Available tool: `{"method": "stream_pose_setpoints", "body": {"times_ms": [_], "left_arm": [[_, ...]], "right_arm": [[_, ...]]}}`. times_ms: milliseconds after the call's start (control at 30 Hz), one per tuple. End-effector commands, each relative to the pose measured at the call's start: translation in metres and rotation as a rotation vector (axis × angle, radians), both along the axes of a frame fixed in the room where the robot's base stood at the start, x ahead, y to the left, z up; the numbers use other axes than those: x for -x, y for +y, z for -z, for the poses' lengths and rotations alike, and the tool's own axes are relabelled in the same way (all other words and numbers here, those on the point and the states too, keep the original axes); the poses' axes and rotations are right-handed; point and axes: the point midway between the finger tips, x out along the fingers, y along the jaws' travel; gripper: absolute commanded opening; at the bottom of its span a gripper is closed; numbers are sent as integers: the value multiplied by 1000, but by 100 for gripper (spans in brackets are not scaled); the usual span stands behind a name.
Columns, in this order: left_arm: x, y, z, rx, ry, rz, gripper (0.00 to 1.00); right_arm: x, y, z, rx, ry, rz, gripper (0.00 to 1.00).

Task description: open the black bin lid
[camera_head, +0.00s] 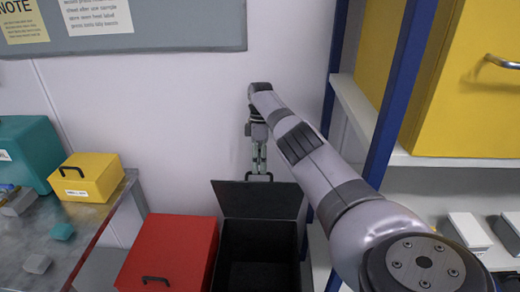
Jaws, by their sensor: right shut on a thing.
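The black bin (258,238) stands on the floor against the wall, between a red bin and a blue-framed shelf. Its black lid (258,199) is swung up and tilted back towards the wall, and the dark inside shows. My right gripper (260,172) is at the lid's upper edge, pointing down. It is shut on the lid's handle (259,177), a thin dark loop at that edge. My left gripper is not in view.
The red bin (171,249) with its lid shut stands just left of the black bin. The shelf's blue post (388,100) is close to my right arm. A table (97,225) at left holds a yellow box (88,177) and a teal box (28,148).

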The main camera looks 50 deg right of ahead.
Motion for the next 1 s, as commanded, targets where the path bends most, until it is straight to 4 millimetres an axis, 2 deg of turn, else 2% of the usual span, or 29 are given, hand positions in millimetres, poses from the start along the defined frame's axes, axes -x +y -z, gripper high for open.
{"method": "stream_pose_setpoints", "body": {"times_ms": [67, 400, 500, 633, 1000], "left_arm": [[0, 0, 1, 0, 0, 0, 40], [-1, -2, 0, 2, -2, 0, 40], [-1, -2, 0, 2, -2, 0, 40], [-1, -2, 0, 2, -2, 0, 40], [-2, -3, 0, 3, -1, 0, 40]], "right_arm": [[0, -2, 1, 7, 0, 2, 30], [-4, -5, -60, 7, -9, -1, 30], [-4, -6, -71, 7, -9, -1, 30], [-3, -6, -79, 7, -7, 0, 30], [-3, -6, -80, 7, -7, -1, 30]]}}
